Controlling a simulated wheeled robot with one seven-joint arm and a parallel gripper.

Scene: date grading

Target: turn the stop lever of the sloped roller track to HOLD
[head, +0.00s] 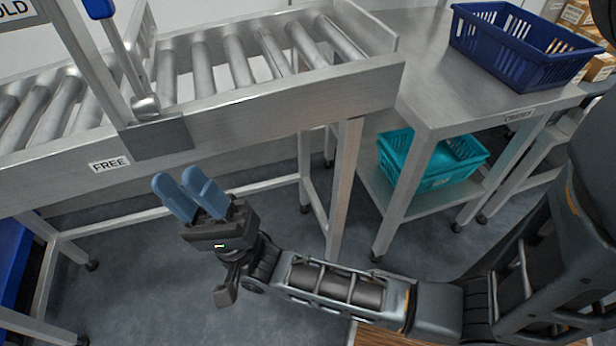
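The stop lever has a blue handle (100,8) on a thin metal shaft, which runs down to a round metal hub (146,107) on the track's near side. The lever points up and slightly left in the picture, beside a grey post. The HOLD sign (17,10) is partly cut off at top left, left of the handle. The FREE label (110,164) is on the side rail, below and left of the hub. My gripper (178,180) has blue fingers close together, pointing up-left. It appears below the hub, apart from the lever, with nothing visible in it.
The sloped roller track (270,112) spans the upper left, its rollers bare where visible. A steel table (430,75) at right bears a dark blue crate (520,50). A teal crate (440,160) sits on its lower shelf. Grey floor shows below the track.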

